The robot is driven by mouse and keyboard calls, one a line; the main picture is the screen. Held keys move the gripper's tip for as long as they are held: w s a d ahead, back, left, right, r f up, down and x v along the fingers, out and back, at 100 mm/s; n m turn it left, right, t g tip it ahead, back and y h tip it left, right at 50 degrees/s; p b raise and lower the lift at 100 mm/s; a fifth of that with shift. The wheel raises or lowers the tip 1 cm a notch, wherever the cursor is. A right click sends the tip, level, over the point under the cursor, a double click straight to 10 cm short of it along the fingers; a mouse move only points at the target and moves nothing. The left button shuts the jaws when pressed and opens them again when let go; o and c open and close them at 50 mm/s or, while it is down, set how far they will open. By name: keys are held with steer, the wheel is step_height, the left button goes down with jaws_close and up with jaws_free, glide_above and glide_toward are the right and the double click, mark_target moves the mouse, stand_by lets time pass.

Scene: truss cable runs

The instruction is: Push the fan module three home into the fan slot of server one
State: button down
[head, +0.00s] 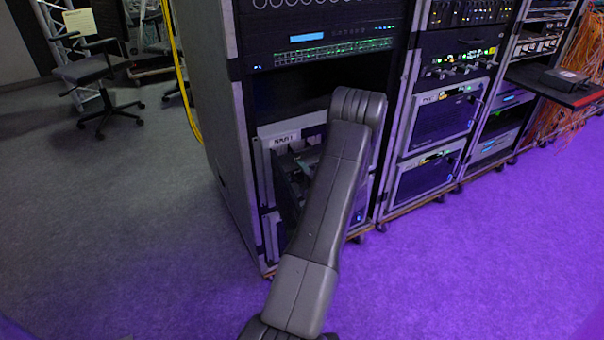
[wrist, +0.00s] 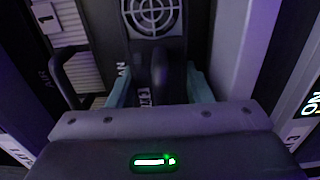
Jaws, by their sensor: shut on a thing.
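The fan module (wrist: 152,16), with a pale round grille on a dark face, is at the top centre of the wrist view. My gripper (wrist: 160,84) is shut on a dark upright part below the grille, with a teal finger on each side. Server one (head: 284,140) is the labelled pale-framed unit low in the nearest rack in the head view, with a dark open front. My own arm hides the gripper and the module there. The fan slot's edges and the module's depth in it cannot be made out.
In the wrist view a dark curved handle (wrist: 64,82) and slotted panel (wrist: 86,72) lie close left of the gripper. A pale rack post (wrist: 232,45) stands at right. In the head view, more racks (head: 435,115) stand to the right; purple floor (head: 450,265) in front is clear.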

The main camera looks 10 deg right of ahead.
steer(key=shift+s+d+r, duration=0.1)
steer(key=shift+s, duration=0.1)
stand_by(0.4)
steer(key=shift+w, duration=0.1)
steer(key=shift+w, duration=0.15)
steer(key=c, duration=0.6)
jaws_free()
steer(key=shift+w, duration=0.1)
steer(key=shift+c, duration=0.2)
